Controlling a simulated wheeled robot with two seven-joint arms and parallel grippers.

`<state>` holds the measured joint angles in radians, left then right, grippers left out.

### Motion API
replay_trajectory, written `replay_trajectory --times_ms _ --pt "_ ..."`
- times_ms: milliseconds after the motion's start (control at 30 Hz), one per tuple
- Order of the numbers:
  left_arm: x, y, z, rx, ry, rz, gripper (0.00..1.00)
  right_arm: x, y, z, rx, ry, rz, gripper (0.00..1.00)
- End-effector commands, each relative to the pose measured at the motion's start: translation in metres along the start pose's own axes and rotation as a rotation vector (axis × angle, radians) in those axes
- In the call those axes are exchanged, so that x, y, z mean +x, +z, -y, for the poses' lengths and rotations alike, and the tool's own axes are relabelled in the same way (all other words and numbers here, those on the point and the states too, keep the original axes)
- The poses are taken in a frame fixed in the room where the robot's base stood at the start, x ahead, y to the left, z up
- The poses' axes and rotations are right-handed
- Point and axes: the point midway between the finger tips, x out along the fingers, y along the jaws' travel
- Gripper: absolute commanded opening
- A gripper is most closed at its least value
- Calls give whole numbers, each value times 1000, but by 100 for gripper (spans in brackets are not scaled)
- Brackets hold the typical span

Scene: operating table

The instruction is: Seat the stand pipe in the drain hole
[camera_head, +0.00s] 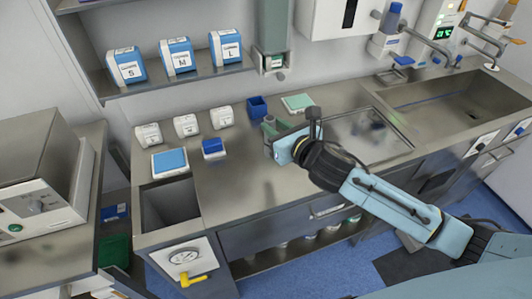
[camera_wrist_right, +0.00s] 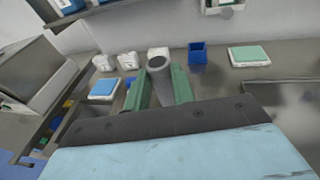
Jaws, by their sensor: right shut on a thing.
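My right gripper (camera_head: 270,128) is over the steel counter in the head view, with its arm coming in from the lower right. In the right wrist view its two green fingers (camera_wrist_right: 160,88) are shut on a grey round pipe (camera_wrist_right: 160,72), the stand pipe, whose open-looking top end shows. The pipe's lower part is hidden by the gripper. In the head view the pipe is hardly distinguishable from the fingers. A small sunken basin (camera_head: 145,212) is at the counter's left end, and a large sink (camera_head: 480,100) at the right. My left gripper is not in view.
White boxes (camera_head: 186,125), a blue-topped tray (camera_head: 170,162), a blue item (camera_head: 213,147), a blue cup (camera_head: 257,107) and a green pad (camera_head: 297,102) sit on the counter. A shelf (camera_head: 190,78) hangs above. The front middle counter (camera_head: 235,190) is clear.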

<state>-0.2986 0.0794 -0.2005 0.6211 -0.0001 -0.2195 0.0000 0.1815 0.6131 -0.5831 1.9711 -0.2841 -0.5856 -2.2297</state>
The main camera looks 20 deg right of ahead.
Motion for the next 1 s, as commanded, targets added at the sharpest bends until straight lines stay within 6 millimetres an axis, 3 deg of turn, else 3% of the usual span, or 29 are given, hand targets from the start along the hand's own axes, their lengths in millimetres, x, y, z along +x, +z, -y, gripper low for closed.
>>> replay_trajectory --times_ms 100,500,933,967,1000 --pt "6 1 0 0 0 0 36 4 -25 0 4 -1 -2 0" --pt "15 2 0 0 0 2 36 14 -70 0 2 -2 -1 0" --pt "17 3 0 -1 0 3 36 15 -76 0 -2 -2 2 0" --pt "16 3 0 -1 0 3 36 15 -75 0 -2 -2 1 29" --pt "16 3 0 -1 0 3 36 15 -75 0 -2 -2 1 34"
